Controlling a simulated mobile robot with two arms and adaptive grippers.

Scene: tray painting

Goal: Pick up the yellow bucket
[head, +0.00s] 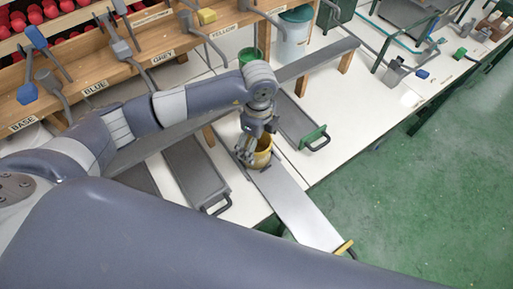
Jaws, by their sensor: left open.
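The gripper hides part of the bucket's left side and rim. My right gripper is not in view.
A wooden rack (165,45) with labelled spouts runs along the back left. Grey trays (196,172) lie on the table (322,158). Green floor (420,190) is clear at right.

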